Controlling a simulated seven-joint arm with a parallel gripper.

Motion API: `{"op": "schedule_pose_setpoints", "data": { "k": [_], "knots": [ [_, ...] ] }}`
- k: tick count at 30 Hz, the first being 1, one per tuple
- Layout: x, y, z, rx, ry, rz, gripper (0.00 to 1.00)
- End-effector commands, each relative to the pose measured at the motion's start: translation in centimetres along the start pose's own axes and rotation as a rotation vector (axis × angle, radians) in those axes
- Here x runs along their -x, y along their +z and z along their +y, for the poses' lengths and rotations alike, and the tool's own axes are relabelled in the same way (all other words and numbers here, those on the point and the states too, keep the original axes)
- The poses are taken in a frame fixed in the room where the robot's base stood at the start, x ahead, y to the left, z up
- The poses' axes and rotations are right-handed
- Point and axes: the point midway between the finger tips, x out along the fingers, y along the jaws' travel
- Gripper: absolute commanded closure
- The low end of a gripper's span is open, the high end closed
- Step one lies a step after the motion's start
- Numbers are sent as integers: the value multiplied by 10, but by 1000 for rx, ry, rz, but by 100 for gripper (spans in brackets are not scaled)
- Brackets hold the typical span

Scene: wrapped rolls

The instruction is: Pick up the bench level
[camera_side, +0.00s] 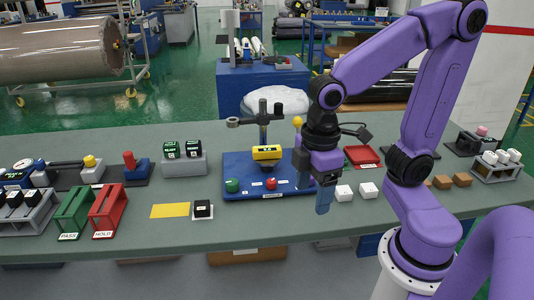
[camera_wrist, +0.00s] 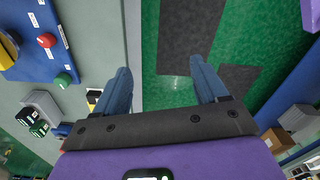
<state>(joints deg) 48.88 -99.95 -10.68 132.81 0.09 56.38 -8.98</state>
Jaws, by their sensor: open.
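A small yellow block with a dark face (camera_side: 266,152), which looks like the bench level, rests on a short support on the blue board (camera_side: 240,164). A bit of yellow, perhaps the same block, is cut off at the left edge of the wrist view (camera_wrist: 6,52). My gripper (camera_side: 313,188) is to the right of the block, over the board's right end, with its fingers pointing down. In the wrist view its two blue fingers (camera_wrist: 160,72) are apart with nothing between them; green floor and the grey bench edge lie beyond.
A green knob (camera_side: 232,185) and a red knob (camera_side: 271,183) sit on the board's front. A dark post with an arm (camera_side: 263,118) rises behind the block. White blocks (camera_side: 344,193) and a red tray (camera_side: 362,155) lie right of my gripper.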

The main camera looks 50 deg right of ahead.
Motion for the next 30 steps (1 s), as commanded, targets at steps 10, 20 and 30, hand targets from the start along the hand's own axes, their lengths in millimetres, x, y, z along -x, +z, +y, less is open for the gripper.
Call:
{"op": "schedule_pose_setpoints", "data": {
  "k": [10, 20, 30],
  "knots": [
    [28, -48, 123, -99, 5, -12, 28],
    [44, -27, 257, -186, 5, -21, 28],
    [51, 40, 354, -252, 1, -26, 28]
  ]
}}
